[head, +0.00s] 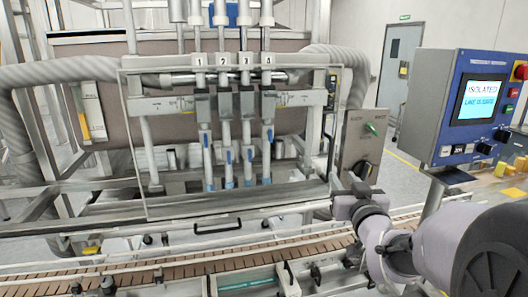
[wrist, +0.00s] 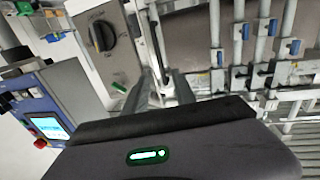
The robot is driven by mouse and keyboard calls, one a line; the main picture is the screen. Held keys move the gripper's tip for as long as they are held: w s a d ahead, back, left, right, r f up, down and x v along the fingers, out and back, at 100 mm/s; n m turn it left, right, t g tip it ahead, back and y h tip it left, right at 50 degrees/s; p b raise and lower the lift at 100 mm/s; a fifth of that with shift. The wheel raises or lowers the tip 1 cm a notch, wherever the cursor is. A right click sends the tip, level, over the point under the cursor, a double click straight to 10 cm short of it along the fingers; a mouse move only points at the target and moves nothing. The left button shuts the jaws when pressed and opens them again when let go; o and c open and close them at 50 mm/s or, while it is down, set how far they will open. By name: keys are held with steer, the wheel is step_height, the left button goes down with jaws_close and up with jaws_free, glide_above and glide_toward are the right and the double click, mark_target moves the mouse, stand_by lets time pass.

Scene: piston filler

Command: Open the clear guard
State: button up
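The clear guard (head: 138,150) is a see-through panel in a thin metal frame. In the head view it hangs down in front of the filling nozzles, closed. A dark bar handle (head: 232,228) runs along its bottom edge. My gripper (head: 343,192) is beside the guard's lower right corner, right of the handle and apart from it. In the wrist view my gripper (wrist: 161,88) shows two grey fingers spread apart with nothing seen held between them. A pale upright frame part lies beyond the fingertips; I cannot tell whether they touch it.
A grey switch box (head: 362,140) with a dark knob and green switch stands right of the guard, close to my gripper; it also shows in the wrist view (wrist: 108,45). A blue control panel (head: 470,108) reads "ISOLATED". A slatted conveyor (head: 180,270) runs along the front.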

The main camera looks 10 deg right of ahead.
mark_target(330, 160)
steer(key=w, duration=0.4)
steer(key=w+d, duration=0.1)
steer(key=w, duration=0.3)
steer(key=w+d, duration=0.1)
steer(key=w, duration=0.3)
steer(key=shift+w, duration=0.1)
jaws_close()
stand_by(0.8)
